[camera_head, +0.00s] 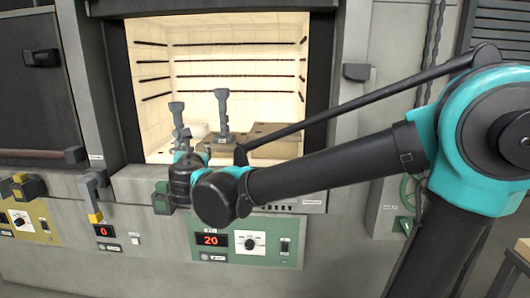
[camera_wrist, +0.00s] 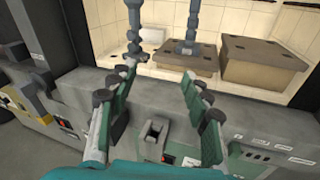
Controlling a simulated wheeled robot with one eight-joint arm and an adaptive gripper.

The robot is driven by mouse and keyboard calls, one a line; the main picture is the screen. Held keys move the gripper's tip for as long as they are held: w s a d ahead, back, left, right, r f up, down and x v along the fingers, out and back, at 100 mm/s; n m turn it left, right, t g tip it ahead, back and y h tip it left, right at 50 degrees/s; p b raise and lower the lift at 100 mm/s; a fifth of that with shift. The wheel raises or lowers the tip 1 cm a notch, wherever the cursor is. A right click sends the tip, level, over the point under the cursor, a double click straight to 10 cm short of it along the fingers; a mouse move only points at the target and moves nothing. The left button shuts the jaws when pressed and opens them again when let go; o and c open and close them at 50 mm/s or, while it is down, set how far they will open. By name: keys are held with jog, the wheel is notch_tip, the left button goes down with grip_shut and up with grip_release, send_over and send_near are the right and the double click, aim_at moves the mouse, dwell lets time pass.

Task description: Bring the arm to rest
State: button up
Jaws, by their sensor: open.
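My arm (camera_head: 330,172) reaches from the right side across the front of a lit, open furnace (camera_head: 235,30) in the head view. My gripper (camera_wrist: 158,78) shows in the wrist view with its two green fingers spread apart and nothing between the tips. In the head view the gripper is mostly hidden behind my wrist, near the lower left of the furnace opening. A grey lever (camera_wrist: 152,135) on the furnace front shows between the fingers in the wrist view, lower than the tips; I cannot tell whether anything touches it.
Brown blocks (camera_wrist: 262,62) sit on the furnace floor, with blue-grey upright posts (camera_head: 222,108) near them. Below the opening is a green control panel (camera_head: 250,240) whose display reads 20. A closed dark furnace door (camera_head: 28,105) stands at the left. A green handwheel (camera_head: 408,190) is on the right.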

jog(key=w+d+f+m+g+h, duration=0.1)
jog(key=d+f+m+g+h, duration=0.1)
jog(key=d+f+m, duration=0.55)
jog(key=d+f+m+g+h, duration=0.2)
jog(key=d+f+m, duration=0.2)
jog(key=d, duration=0.7)
jog(key=w+d+f+m+g+h, duration=0.1)
jog(key=d+f+m+g+h, duration=0.15)
jog(key=d+f+m, duration=0.5)
jog(key=s+d+f+m+g+y, duration=0.2)
jog(key=s+d+f+m+g, duration=0.4)
jog(key=s+d+f+m, duration=0.8)
jog(key=s+f+m, duration=0.1)
jog(key=s+m, duration=0.2)
jog(key=shift+s+d+f+y, duration=0.2)
jog(key=shift+s+f+y, duration=0.05)
jog(key=shift+f+y, duration=0.15)
